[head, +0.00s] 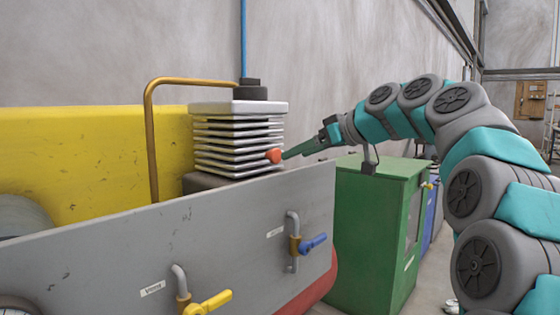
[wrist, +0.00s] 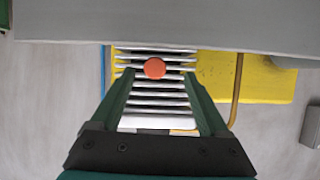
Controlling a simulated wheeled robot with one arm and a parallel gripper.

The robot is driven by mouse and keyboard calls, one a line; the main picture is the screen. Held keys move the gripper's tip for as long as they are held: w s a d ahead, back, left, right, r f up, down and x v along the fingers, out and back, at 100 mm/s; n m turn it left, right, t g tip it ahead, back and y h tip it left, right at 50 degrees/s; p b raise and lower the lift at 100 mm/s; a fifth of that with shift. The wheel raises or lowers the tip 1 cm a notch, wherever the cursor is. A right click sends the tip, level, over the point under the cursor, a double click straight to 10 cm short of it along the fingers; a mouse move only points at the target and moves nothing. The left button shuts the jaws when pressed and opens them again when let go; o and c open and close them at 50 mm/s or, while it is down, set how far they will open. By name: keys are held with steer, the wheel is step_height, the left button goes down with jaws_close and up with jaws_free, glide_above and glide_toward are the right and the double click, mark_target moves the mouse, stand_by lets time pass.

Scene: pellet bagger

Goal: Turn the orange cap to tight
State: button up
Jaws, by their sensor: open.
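The orange cap (head: 273,156) sits on the right side of a white finned block (head: 238,140) in the head view. In the wrist view the orange cap (wrist: 154,68) is round and faces the camera, in front of the pale fins (wrist: 155,102). My gripper (head: 287,154) reaches in from the right, its tips close to the cap. In the wrist view my gripper (wrist: 155,76) is open, with one green finger on each side of the cap and a visible gap to both. Whether the cap is tight cannot be seen.
A grey panel (head: 110,255) runs in front of the block, carrying a yellow-handled valve (head: 208,303) and a blue-handled valve (head: 312,244). A copper pipe (head: 150,140) bends behind it. A green cabinet (head: 370,230) stands below my arm.

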mark_target(278, 156)
steer(key=x, duration=0.2)
steer(key=r+x, duration=0.1)
steer(key=x, duration=0.2)
steer(key=w+x, duration=0.1)
steer(key=x, duration=0.1)
steer(key=shift+w+a+r+p, duration=0.15)
steer(key=shift+w+p, duration=0.05)
steer(key=shift+p, duration=0.2)
steer(key=shift+t, duration=0.3)
jaws_close()
